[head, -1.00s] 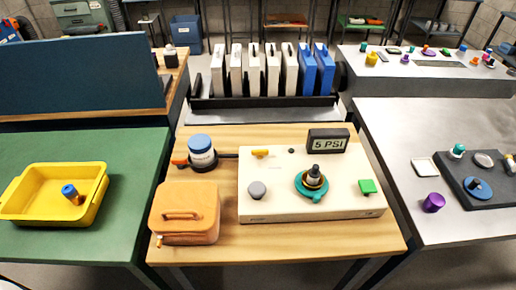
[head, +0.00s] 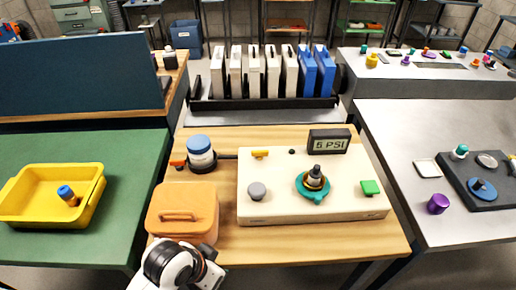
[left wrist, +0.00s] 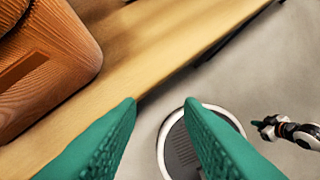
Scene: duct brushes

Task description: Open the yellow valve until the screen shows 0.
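The yellow valve (head: 260,154) is a small handle at the back left of the cream panel (head: 275,207), lying roughly sideways. The dark screen (head: 329,144) at the panel's back right reads 5 PSI. My left arm shows at the bottom of the head view, in front of the orange case; its fingers are out of sight there. In the left wrist view my left gripper (left wrist: 160,118) has two green fingers apart with nothing between them, near the table's front edge. My right gripper (left wrist: 261,124) is small at the right of that view; its opening is unclear.
The orange case (head: 182,207) stands left of the panel and shows in the left wrist view (left wrist: 45,65). A blue-capped jar (head: 200,153) sits behind it. The panel also carries a grey knob (head: 257,191), a teal-ringed fitting (head: 314,184) and a green button (head: 370,188).

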